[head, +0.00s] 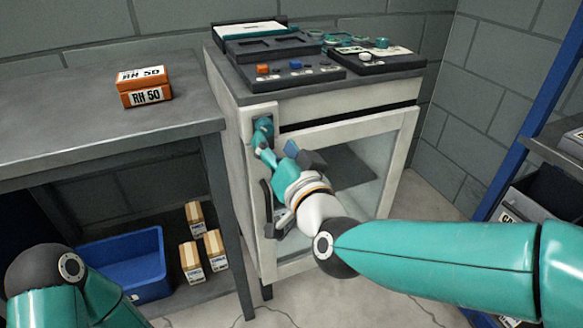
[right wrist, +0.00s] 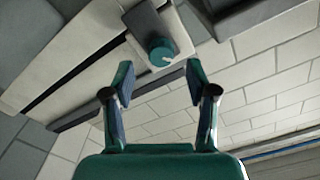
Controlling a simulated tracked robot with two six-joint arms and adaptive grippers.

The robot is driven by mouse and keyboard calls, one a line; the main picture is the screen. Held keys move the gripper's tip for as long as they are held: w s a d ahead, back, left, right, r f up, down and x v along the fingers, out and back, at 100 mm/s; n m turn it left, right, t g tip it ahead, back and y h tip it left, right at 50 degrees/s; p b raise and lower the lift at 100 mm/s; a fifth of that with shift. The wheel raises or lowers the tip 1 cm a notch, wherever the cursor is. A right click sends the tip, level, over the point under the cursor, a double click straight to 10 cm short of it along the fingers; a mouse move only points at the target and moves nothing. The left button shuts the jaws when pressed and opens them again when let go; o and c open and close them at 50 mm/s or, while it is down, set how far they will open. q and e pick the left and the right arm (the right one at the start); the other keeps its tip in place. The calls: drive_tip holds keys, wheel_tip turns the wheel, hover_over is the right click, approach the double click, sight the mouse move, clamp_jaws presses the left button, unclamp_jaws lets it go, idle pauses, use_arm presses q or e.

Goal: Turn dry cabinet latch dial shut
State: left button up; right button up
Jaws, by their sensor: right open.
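The dry cabinet (head: 236,130) is a white box with a glass-fronted door (head: 395,165). Its latch dial (head: 263,127) is a teal round knob at the upper left of the front, partly covered by my gripper. In the right wrist view the dial (right wrist: 161,50) sits on a grey plate and carries a small white mark pointing to the lower right. My right gripper (head: 264,147) is at the dial. In the right wrist view its open fingers (right wrist: 160,78) are spread either side of the dial's line, apart from it, with nothing between them. My left gripper is out of view.
A dark handle (head: 267,208) is on the cabinet's left front. Trays and small parts (head: 285,70) lie on its top. An orange RH 50 box (head: 145,86) stands on the grey bench (head: 60,110) at left. A blue bin (head: 150,255) and small cartons (head: 191,262) sit below.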

drive_tip(key=v, duration=0.7)
drive_tip(key=shift+s, duration=0.3)
